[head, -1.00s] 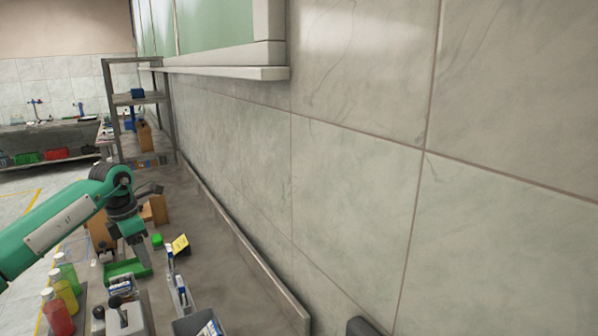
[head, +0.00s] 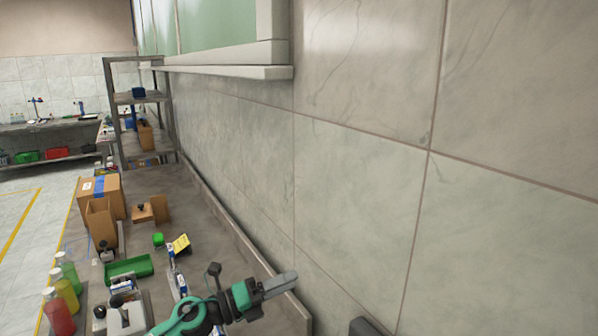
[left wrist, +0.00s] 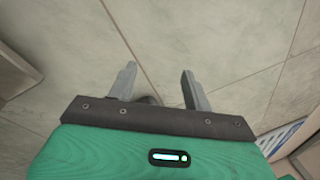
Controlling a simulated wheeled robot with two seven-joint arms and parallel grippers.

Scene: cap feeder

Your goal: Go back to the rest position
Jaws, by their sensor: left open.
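My left gripper (head: 279,285) is at the bottom middle of the head view, its fingers pointing right toward the tiled wall. It also shows in the left wrist view (left wrist: 158,88), where the two grey fingers stand apart with nothing between them. Only wall tiles show beyond the fingertips. My right gripper is in neither view.
The tiled wall (head: 352,190) is close beyond the left gripper. The bench (head: 205,225) holds a green tray (head: 130,267), a green cap-like block (head: 158,239), a yellow card (head: 181,244), bottles (head: 66,287) and cardboard boxes (head: 100,190). A metal shelf (head: 140,98) stands behind.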

